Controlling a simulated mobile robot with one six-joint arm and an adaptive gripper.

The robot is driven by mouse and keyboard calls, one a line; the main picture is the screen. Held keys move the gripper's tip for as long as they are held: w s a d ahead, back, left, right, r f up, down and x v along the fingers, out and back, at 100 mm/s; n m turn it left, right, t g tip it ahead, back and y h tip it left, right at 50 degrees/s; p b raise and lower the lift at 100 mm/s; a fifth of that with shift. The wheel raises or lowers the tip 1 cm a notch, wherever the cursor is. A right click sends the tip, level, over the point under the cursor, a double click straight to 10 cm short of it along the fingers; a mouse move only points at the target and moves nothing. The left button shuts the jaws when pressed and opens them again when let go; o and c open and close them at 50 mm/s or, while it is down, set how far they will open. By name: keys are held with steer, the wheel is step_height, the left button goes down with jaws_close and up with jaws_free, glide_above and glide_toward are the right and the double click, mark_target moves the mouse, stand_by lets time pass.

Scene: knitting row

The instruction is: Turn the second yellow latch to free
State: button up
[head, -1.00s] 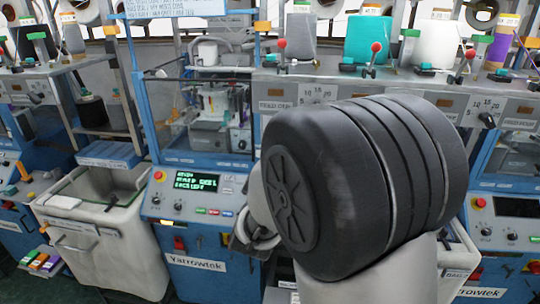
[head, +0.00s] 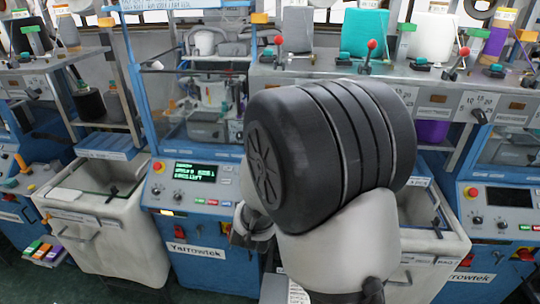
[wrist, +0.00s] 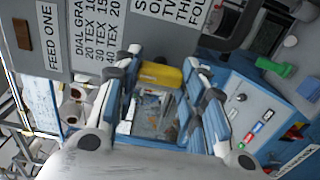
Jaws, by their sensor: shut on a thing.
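In the wrist view, a yellow latch (wrist: 168,75) lies between the fingertips of my gripper (wrist: 160,70), at the edge of the machine. The fingers are closed in on it from both sides. The latch's far end and its mounting are partly hidden by the fingers. In the head view, my arm's large black joint covers the fingertips and the latch, so the latch does not show there. Which latch of the row this is cannot be told from these views.
The blue machine's lit display (head: 195,172) is left of my arm. Red-knobbed levers (head: 372,44) line the shelf above. In the wrist view, a label plate (wrist: 52,35) and a green part (wrist: 275,66) flank the fingers.

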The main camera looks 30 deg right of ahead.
steer(key=o, duration=1.1)
steer(key=shift+c, duration=0.2)
steer(key=v, duration=0.7)
steer(key=shift+s+a, duration=0.2)
steer(key=shift+s, duration=0.05)
